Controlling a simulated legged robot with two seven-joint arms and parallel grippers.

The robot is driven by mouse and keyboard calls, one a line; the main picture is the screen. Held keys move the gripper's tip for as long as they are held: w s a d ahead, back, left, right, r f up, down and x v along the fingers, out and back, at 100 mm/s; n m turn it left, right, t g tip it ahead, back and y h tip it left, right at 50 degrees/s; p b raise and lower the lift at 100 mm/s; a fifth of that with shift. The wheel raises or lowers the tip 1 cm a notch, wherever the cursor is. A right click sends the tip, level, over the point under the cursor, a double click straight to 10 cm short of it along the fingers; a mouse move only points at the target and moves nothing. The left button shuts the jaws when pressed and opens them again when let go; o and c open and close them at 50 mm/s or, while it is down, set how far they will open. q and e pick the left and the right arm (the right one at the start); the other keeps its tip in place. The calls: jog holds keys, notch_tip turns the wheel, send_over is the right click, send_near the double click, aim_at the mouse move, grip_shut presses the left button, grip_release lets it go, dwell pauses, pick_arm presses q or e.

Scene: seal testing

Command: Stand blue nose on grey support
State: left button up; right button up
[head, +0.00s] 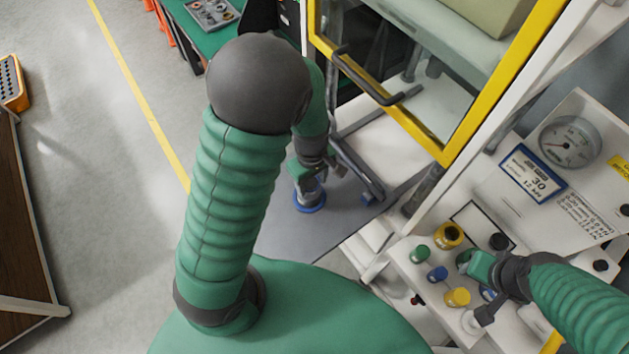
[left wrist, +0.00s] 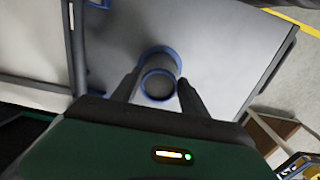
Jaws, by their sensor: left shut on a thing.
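The blue nose (head: 310,203) is a short grey cylinder with a wide blue ring at its lower end. It is upright over the grey support (head: 275,232), a flat grey surface left of the cabinet. My left gripper (head: 311,178) is shut on its upper part from above. In the left wrist view the nose (left wrist: 160,86) sits between my two dark fingers (left wrist: 157,92), with the grey support (left wrist: 225,75) behind it. I cannot tell whether its ring touches the surface.
A dark grey bar frame (head: 358,165) lies close to the right of the nose. The yellow-framed cabinet door (head: 445,150) stands beyond it. The control panel (head: 425,275) carries several coloured knobs, with a pressure gauge (head: 570,140) above. The grey support's near left part is bare.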

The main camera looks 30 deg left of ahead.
pick_arm(q)
jog(key=shift+a, duration=0.2)
jog(key=shift+d, duration=0.1)
jog(key=shift+d, duration=0.15)
jog(key=shift+f, duration=0.4)
jog(key=shift+a, duration=0.25)
